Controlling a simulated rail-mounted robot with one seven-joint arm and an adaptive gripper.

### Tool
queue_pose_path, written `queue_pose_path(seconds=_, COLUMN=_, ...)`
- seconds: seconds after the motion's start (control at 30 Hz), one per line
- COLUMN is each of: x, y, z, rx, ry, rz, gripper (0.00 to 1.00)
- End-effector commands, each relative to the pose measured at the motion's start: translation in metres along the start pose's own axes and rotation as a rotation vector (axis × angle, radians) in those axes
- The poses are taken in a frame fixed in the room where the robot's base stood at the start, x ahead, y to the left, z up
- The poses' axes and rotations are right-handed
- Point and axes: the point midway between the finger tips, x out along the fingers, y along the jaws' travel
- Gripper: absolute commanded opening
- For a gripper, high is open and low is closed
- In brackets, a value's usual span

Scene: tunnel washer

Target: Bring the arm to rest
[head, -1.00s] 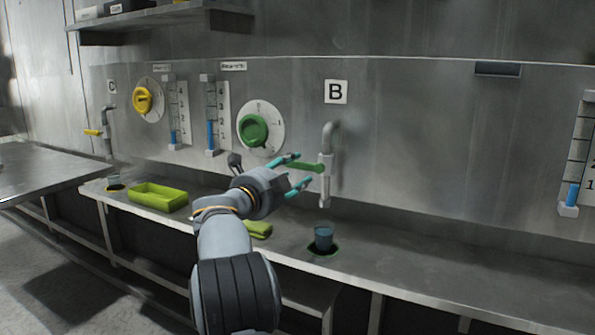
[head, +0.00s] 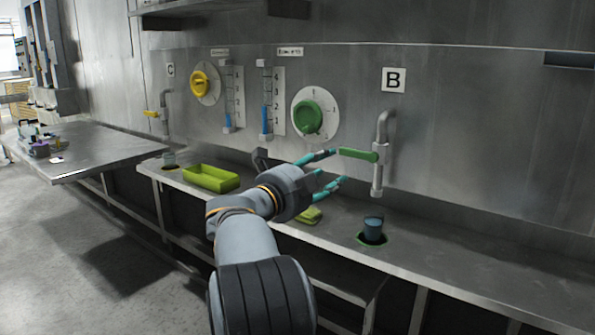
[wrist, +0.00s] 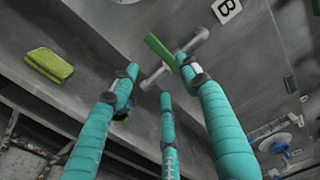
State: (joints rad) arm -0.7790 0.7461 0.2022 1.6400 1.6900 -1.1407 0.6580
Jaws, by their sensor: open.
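My gripper (head: 337,170) is open and empty, held above the narrow steel counter in the head view. Its teal fingers point toward the B tap's green lever (head: 358,155), with a gap between fingertips and lever. In the wrist view the three fingers (wrist: 158,92) are spread. The green lever (wrist: 160,50) and its grey tap pipe (wrist: 174,62) show beyond them.
A dark cup (head: 373,229) sits in a green ring on the counter below the tap. A lime tray (head: 211,179) and a green sponge-like block (head: 309,216) lie on the counter. A steel table (head: 110,150) stands at left.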

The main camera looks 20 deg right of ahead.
Motion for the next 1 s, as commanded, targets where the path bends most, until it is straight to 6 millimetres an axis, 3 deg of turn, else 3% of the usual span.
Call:
queue_pose_path(seconds=0.17, x=0.02, y=0.001, z=-0.001, rx=-0.001, ry=0.003, rz=0.0, gripper=0.46)
queue_pose_path(seconds=0.63, x=0.105, y=0.001, z=0.0, rx=-0.001, ry=0.002, rz=0.0, gripper=0.46)
queue_pose_path(seconds=0.8, x=0.119, y=0.0, z=0.0, rx=-0.001, ry=0.0, rz=0.0, gripper=0.46)
queue_pose_path(seconds=1.0, x=0.112, y=0.002, z=0.008, rx=-0.028, ry=-0.015, rz=0.001, gripper=0.46)
